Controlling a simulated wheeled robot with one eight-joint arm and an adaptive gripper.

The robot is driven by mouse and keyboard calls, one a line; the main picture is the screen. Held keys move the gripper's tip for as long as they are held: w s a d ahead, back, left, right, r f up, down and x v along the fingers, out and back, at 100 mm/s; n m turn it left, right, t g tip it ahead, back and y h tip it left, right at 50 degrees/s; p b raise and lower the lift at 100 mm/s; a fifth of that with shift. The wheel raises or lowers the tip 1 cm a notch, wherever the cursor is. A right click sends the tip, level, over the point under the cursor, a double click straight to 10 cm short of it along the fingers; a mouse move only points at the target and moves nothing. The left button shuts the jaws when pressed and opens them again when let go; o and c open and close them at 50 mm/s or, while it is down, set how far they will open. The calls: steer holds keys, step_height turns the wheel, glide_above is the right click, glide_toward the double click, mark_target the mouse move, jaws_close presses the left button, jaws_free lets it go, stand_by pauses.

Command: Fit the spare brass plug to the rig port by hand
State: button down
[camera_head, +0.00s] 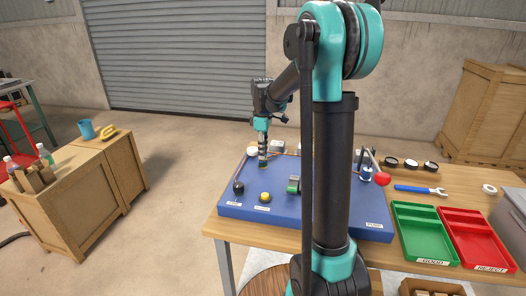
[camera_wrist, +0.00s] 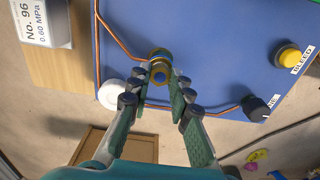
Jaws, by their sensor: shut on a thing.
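My gripper (camera_head: 262,153) is over the back left part of the blue rig board (camera_head: 330,218), pointing down. In the wrist view, my gripper's fingertips (camera_wrist: 160,80) are closed on the sides of a round brass piece with a blue centre, which I take as the brass plug (camera_wrist: 159,56). Copper pipes run to the spot around it. The rig port itself is hidden beneath the plug and fingers, and I cannot tell whether the plug is touching it or seated.
On the board are a yellow button (camera_head: 265,197), a black knob (camera_head: 238,187), a white round part (camera_wrist: 115,94) and a red-balled lever (camera_head: 382,179).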

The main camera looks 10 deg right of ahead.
steer(key=m, duration=0.4)
steer(key=shift+m, duration=0.4)
steer(key=m, duration=0.4)
steer(key=shift+m, duration=0.3)
steer(key=c, duration=1.8)
jaws_free()
steer(key=shift+m, duration=0.5)
steer(key=o, duration=0.5)
